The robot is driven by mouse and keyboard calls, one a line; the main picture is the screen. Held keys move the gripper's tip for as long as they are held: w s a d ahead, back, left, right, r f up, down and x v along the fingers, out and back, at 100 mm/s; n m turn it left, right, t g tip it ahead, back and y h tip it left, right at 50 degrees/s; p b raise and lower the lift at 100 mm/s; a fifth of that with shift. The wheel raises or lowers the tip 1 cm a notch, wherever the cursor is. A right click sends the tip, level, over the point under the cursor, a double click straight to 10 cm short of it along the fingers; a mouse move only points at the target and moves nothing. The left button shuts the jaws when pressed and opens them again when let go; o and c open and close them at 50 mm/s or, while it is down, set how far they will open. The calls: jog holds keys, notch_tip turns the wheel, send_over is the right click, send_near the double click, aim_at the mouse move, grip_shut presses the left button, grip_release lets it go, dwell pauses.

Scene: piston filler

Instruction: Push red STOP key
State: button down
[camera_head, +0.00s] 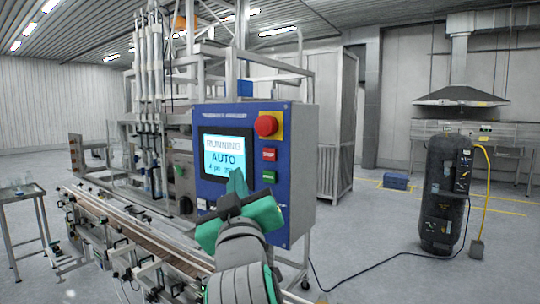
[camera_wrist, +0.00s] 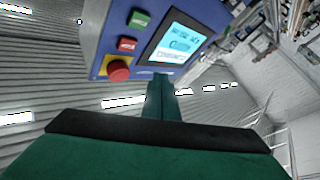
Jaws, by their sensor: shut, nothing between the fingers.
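The red STOP key (camera_head: 269,154) is a small square key on the blue control panel (camera_head: 240,190), between the large red mushroom button (camera_head: 266,126) and the green key (camera_head: 269,176). The lit screen (camera_head: 222,157) to its left reads RUNNING and AUTO. My gripper (camera_head: 237,180) is shut and empty, below and left of the STOP key, in front of the screen's lower right. In the wrist view the panel is upside down; the red key (camera_wrist: 127,46) shows left of my fingertips (camera_wrist: 161,80), beside the mushroom button (camera_wrist: 118,69). The fingertips appear apart from the key.
A conveyor (camera_head: 135,235) runs at lower left in front of the filler machine. A side table (camera_head: 25,195) stands at far left. A dark cylinder (camera_head: 445,190) stands at right, with a black cable across the floor. The floor between it and the panel is mostly clear.

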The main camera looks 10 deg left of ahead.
jog(key=r, duration=0.2)
jog(key=shift+s+a+r, duration=0.15)
jog(key=shift+s+r, duration=0.15)
jog(key=shift+s, duration=0.05)
jog(key=shift+w, duration=0.1)
send_near(264, 151)
jog(key=shift+w+a+r, duration=0.25)
jog(key=shift+w+a, duration=0.25)
jog(key=shift+w, duration=0.1)
jog(key=shift+w+a+r, duration=0.25)
jog(key=shift+w+a, duration=0.25)
jog(key=shift+w, duration=0.05)
jog(key=shift+w+a+r, duration=0.3)
jog(key=shift+w+a, duration=0.2)
jog(key=shift+w, duration=0.25)
dwell(0.8)
jog(key=shift+w+d, duration=0.15)
jog(key=shift+w, duration=0.1)
jog(key=shift+w+d, duration=0.2)
jog(key=shift+w, duration=0.25)
dwell(0.9)
jog(key=shift+s+a, duration=0.3)
jog(key=shift+s, duration=0.6)
jog(key=shift+s+a, duration=0.1)
jog(key=shift+s, duration=0.05)
